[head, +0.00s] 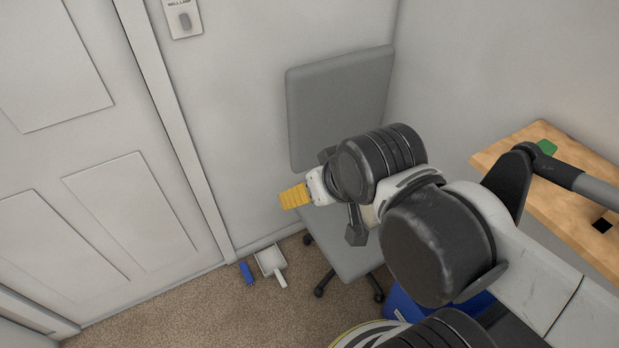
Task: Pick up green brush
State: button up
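A small green thing (546,147) lies on the wooden tabletop (510,145) at the right. A dark and grey part in front covers some of it, so I cannot tell whether it is the green brush. My gripper (295,197) is near the middle of the view, in front of the grey chair and well to the left of the green thing. A ridged yellow piece shows at its end, beside a white block. Its fingers are seen from behind and are mostly hidden by the black wrist. I cannot tell whether they are open or shut.
A grey office chair (335,95) stands behind my gripper. A white dustpan (270,262) and a blue brush-like thing (246,272) are on the brown carpet (210,315) by the wall. A blue container (402,305) is partly hidden under my arm. A white door (95,130) is at left.

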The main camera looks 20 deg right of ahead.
aim_at(548, 148)
jog(key=k+j+z, duration=0.1)
jog(key=z, duration=0.35)
jog(key=k+z, duration=0.1)
jog(key=z, duration=0.4)
jog(key=k+z, duration=0.15)
jog(key=z, duration=0.3)
jog(key=k+z, duration=0.1)
jog(key=z, duration=0.35)
